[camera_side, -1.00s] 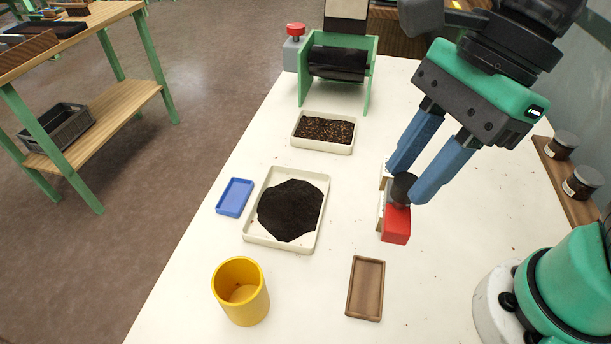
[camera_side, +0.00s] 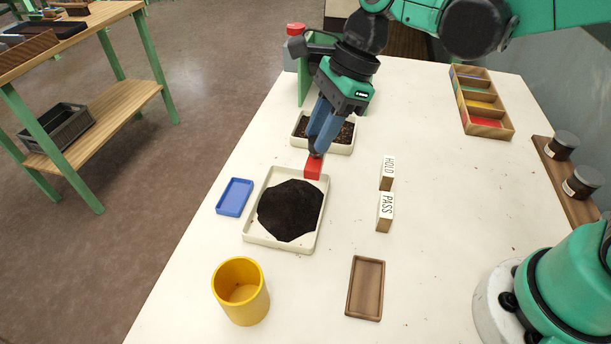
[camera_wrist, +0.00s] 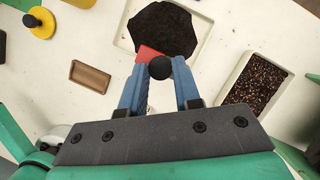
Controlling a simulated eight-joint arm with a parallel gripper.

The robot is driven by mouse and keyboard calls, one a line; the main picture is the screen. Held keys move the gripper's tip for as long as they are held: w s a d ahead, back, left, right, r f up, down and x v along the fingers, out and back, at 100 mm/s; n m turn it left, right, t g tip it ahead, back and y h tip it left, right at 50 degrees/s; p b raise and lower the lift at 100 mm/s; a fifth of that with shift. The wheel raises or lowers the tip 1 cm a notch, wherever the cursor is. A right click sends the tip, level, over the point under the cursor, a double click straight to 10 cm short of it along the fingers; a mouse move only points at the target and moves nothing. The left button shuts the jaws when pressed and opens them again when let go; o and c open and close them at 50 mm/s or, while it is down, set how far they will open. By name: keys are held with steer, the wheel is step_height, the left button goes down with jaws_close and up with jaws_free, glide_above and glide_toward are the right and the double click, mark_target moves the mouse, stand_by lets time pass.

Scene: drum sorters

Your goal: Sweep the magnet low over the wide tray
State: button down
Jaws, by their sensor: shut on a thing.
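The magnet is a red block (camera_side: 314,167) with a dark round knob on top. My gripper (camera_side: 316,152) is shut on that knob and holds the magnet at the far right corner of the wide tray. In the wrist view the red block (camera_wrist: 147,53) shows beyond the black knob (camera_wrist: 160,67), between the blue fingers. The wide cream tray (camera_side: 248,235) holds a flat heap of black grains (camera_side: 290,208). The heap also shows in the wrist view (camera_wrist: 163,28). I cannot tell how high the magnet is above the tray rim.
A smaller cream tray (camera_side: 342,150) of brown mixed grains stands behind, partly hidden by my gripper. A blue tray (camera_side: 235,197), yellow cup (camera_side: 240,291) and wooden tray (camera_side: 366,288) stand around. HOLD (camera_side: 387,173) and PASS (camera_side: 385,212) blocks stand to the right.

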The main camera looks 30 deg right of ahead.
mark_target(321, 155)
steer(key=shift+w+d+f, duration=0.3)
steer(key=shift+w+f, duration=0.05)
steer(key=shift+f, duration=0.25)
steer(key=shift+w+d+f, duration=0.25)
steer(key=shift+w+f, duration=0.05)
steer(key=shift+f, duration=2.2)
steer(key=shift+s+a, duration=2.75)
steer(key=shift+w+d, duration=0.65)
steer(key=shift+w, duration=0.55)
steer(key=shift+w+d, duration=0.6)
steer(key=shift+w, duration=0.55)
steer(key=shift+w+d, duration=0.65)
steer(key=shift+w, duration=0.55)
steer(key=shift+s+a, duration=0.65)
steer(key=shift+a, duration=0.55)
steer(key=shift+s+a, duration=0.6)
steer(key=shift+a, duration=0.55)
steer(key=shift+s+a, duration=0.65)
steer(key=shift+a, duration=0.55)
